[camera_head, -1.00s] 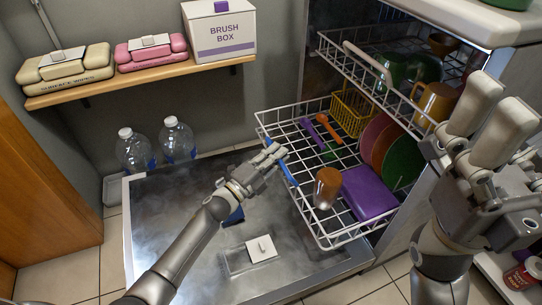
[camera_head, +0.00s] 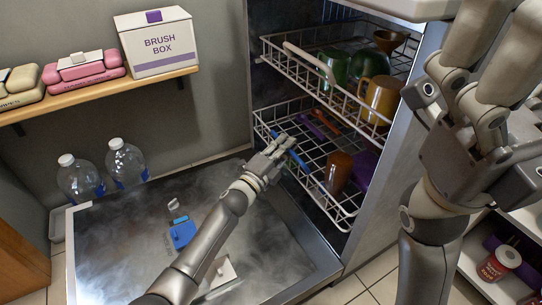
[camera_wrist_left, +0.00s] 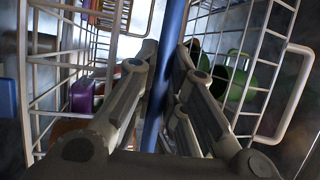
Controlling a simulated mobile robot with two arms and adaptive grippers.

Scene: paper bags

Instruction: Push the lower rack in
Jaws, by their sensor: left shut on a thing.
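The lower rack (camera_head: 346,222) is a white wire basket, partly out of the dishwasher. It holds a brown cup (camera_head: 338,172), a purple item (camera_head: 364,172) and utensils. My left gripper (camera_head: 280,148) is shut on the rack's blue front handle (camera_head: 298,161). In the left wrist view, the blue handle (camera_wrist_left: 172,65) runs between the fingers. My right gripper (camera_head: 500,60) is raised at the right, empty, with its fingers apart, clear of the rack.
The upper rack (camera_head: 300,78) stands partly out above, with green and amber cups. The open dishwasher door (camera_head: 120,240) lies below, bearing a blue item (camera_head: 183,233). Two bottles (camera_head: 126,163) stand at left, under a shelf (camera_head: 100,97) with a brush box (camera_head: 157,45).

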